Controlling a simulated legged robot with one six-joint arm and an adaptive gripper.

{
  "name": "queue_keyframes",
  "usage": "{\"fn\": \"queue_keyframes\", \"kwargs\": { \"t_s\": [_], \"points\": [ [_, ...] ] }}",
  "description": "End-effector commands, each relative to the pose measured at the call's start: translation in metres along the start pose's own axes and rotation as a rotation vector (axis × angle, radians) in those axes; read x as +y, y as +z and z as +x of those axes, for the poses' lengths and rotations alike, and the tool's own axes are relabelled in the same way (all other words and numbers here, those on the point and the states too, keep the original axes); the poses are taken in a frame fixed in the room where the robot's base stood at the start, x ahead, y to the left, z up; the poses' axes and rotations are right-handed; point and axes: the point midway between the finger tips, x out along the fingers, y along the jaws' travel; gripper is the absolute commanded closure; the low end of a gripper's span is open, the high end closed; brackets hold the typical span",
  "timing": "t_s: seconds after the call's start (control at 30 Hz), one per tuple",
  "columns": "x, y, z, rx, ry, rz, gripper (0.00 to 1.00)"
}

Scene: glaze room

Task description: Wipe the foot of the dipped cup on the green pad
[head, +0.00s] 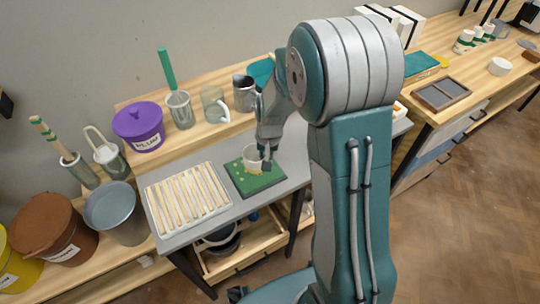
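The cup (251,160), small and cream-white, is on the green pad (271,181), which has yellowish spots and lies on the grey worktop. The cup looks upright, with its foot at or just above the pad; I cannot tell whether they touch. My gripper (265,156) points down at the cup's right side and appears shut on its wall. The fingers are small in this view and cover part of the cup's right side.
A white tray of wooden slats (188,200) lies left of the pad. Behind stand a purple tub (139,127), a glass mug (214,105) and a metal pitcher (244,94). A grey bucket (116,213) stands at the left. Bare grey worktop (291,155) shows right of the pad.

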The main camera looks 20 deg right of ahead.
Motion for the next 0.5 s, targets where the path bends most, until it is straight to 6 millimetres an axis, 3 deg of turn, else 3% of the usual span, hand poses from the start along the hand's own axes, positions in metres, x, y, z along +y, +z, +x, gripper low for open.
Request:
{"fn": "queue_keyframes", "kwargs": {
  "t_s": [0.5],
  "points": [
    [-0.0075, 0.0041, -0.0001, 0.001, 0.0, -0.001, 1.0]
  ]
}}
